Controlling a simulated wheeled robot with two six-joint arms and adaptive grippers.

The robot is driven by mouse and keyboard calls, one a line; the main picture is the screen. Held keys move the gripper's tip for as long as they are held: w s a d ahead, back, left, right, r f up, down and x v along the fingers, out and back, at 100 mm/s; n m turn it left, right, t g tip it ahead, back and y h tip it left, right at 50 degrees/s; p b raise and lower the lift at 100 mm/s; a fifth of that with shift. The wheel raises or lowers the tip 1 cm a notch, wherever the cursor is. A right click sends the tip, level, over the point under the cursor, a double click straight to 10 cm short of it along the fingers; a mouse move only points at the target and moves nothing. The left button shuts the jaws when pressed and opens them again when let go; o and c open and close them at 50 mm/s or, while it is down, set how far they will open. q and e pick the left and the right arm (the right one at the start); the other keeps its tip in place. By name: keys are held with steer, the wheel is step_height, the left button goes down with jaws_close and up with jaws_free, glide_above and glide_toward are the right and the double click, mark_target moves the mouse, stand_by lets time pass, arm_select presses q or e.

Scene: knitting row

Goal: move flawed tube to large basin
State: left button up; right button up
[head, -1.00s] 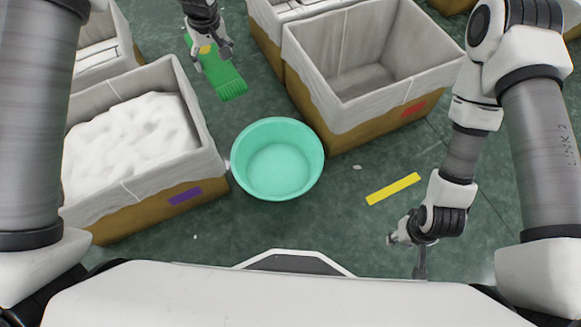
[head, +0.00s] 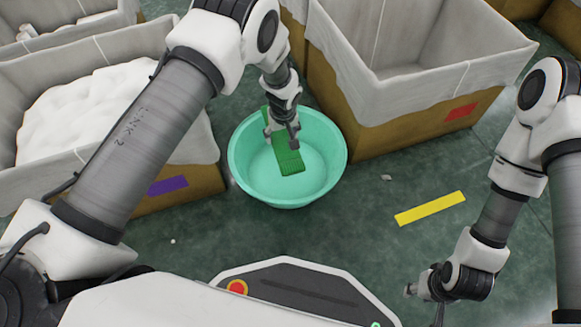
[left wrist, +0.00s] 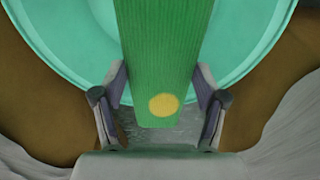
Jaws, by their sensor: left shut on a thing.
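The flawed tube is a flat green knitted piece (head: 289,160) with a yellow spot, which shows near its end in the left wrist view (left wrist: 163,105). My left gripper (head: 282,133) is shut on it, with a finger at each side. The tube hangs tilted over the inside of the large basin, a round mint-green tub (head: 338,168) on the floor. I cannot tell whether its lower end touches the basin's bottom. The basin also shows behind the tube in the left wrist view (left wrist: 75,50). My right gripper (head: 428,300) is low at the right, away from the basin; its fingers are unclear.
A lined crate with white filling (head: 203,160) and a purple mark stands left of the basin, partly behind my left arm. An empty-looking lined crate (head: 400,135) with a red mark stands close at the right. A yellow floor strip (head: 430,208) lies on open floor.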

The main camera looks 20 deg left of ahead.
arm_select(q)
step_height(320, 180, down, 6)
steer(key=b, duration=0.4)
steer(key=shift+r, duration=0.1)
steer(key=o, duration=1)
steer(key=shift+c, duration=0.2)
steer(key=r, duration=0.4)
steer(key=s+r, duration=0.1)
steer(key=r, duration=0.3)
steer(key=d+r, duration=0.1)
steer(key=r, duration=0.3)
steer(key=shift+s, duration=0.3)
